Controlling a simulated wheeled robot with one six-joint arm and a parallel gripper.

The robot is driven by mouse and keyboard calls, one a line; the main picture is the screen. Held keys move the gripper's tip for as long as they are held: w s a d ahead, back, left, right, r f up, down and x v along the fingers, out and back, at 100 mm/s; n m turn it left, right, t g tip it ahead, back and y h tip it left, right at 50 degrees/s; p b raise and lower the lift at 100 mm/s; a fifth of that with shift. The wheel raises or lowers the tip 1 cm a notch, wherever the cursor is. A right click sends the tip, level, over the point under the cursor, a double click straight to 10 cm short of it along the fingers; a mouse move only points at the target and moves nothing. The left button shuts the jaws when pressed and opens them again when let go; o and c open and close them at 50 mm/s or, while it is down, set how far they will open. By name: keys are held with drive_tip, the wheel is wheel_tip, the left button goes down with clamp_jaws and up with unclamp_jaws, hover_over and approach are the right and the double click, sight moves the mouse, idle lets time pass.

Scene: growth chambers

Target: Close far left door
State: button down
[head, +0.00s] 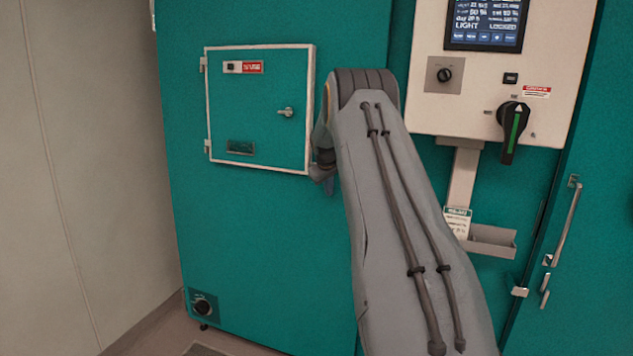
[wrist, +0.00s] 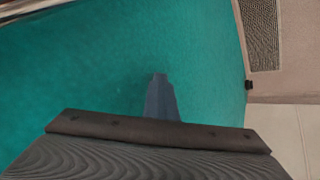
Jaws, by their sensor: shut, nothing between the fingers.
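A small teal door (head: 258,105) with a white border is on the left cabinet in the head view. Its hinges are on its left side, and a small metal handle (head: 286,112) is near its right edge. The door looks flush or nearly so; I cannot tell whether a slight gap is left. My gripper is mostly hidden by my arm in the head view, just right of the door's lower right corner. In the wrist view my gripper (wrist: 160,78) is shut and empty, in front of a plain teal surface.
A control panel (head: 500,70) with a screen and a black rotary switch (head: 513,130) is at the right. Below it are a grey tray (head: 491,240) and a long door handle (head: 566,222). A beige wall (head: 70,150) stands at the left.

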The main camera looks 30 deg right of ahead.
drive_tip(key=s+b, duration=0.1)
drive_tip(key=s+d, duration=0.1)
drive_tip(key=s, duration=0.1)
drive_tip(key=shift+d+f+b, duration=0.15)
drive_tip(key=shift+d+b, duration=0.05)
drive_tip(key=shift+b, duration=0.2)
drive_tip(key=s+a+r+b, duration=0.2)
drive_tip(key=s+a+r, duration=0.2)
drive_tip(key=a+r, duration=0.45)
drive_tip(key=s+d, duration=0.1)
drive_tip(key=d, duration=0.4)
drive_tip(key=s+a+f+g+y, duration=0.1)
drive_tip(key=s+a+f, duration=0.3)
drive_tip(key=a, duration=0.5)
drive_tip(key=s+a+f+y, duration=0.1)
drive_tip(key=s+a+f, duration=0.3)
drive_tip(key=a, duration=0.5)
drive_tip(key=s+a+f+g+y, duration=0.1)
drive_tip(key=s+a+f, duration=0.3)
drive_tip(key=s, duration=0.5)
drive_tip(key=s+a+f+g+y, duration=0.1)
drive_tip(key=s+a+f, duration=0.3)
drive_tip(key=s+a, duration=0.3)
drive_tip(key=s+a+f+g+y, duration=0.1)
drive_tip(key=s+a+f, duration=0.4)
drive_tip(key=s, duration=0.6)
drive_tip(key=shift+a, duration=0.85)
